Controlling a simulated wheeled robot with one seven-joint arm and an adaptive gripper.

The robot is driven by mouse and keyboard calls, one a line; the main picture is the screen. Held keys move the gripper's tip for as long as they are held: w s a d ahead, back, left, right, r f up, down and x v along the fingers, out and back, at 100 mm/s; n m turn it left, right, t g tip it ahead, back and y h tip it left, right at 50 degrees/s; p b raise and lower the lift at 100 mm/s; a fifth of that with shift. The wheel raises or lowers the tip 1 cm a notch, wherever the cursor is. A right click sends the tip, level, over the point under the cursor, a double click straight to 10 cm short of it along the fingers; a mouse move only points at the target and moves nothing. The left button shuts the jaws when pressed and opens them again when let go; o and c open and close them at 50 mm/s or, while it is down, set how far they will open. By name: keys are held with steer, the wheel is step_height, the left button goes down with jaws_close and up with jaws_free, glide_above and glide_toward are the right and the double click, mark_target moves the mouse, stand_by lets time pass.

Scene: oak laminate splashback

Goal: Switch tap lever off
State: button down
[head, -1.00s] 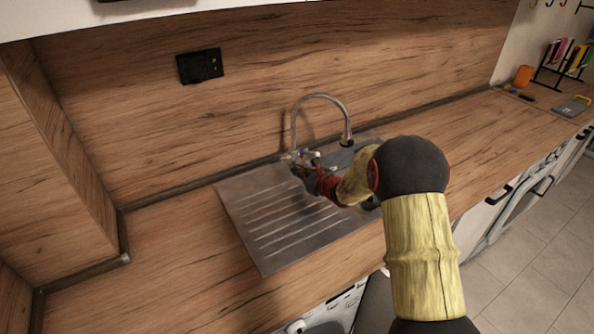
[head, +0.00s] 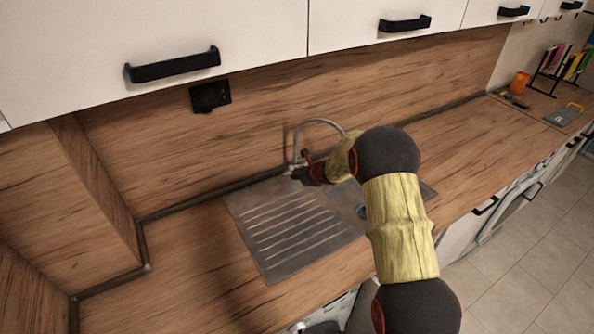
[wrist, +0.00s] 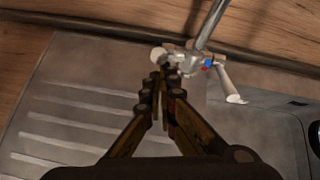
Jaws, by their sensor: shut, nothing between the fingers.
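The chrome tap (head: 318,121) stands at the back of the steel sink, with its tall spout curving over to the right. In the wrist view the tap's body (wrist: 182,58) is just beyond my fingertips. A pale tap lever (wrist: 229,84) points right and toward the camera from beside a red and blue mark. A round pale end shows on the body's left side. My gripper (wrist: 163,82) is shut and empty, its tips close to the body and left of the lever. I cannot tell if they touch. In the head view my gripper (head: 303,174) and arm hide the lever.
The ribbed steel drainer (head: 290,228) lies left of the bowl. The oak splashback (head: 400,85) rises close behind the tap. White wall cupboards (head: 250,30) with black handles hang above. The worktop (head: 465,130) to the right is clear up to an orange cup (head: 520,82).

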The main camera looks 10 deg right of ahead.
steer(key=shift+w+a+r+p, duration=0.15)
steer(key=shift+w+r+p, duration=0.4)
steer(key=shift+p, duration=0.2)
steer(key=shift+w+a+r+p, duration=0.15)
steer(key=shift+w+r+p, duration=0.25)
steer(key=shift+r+p, duration=0.3)
steer(key=shift+w+r, duration=0.15)
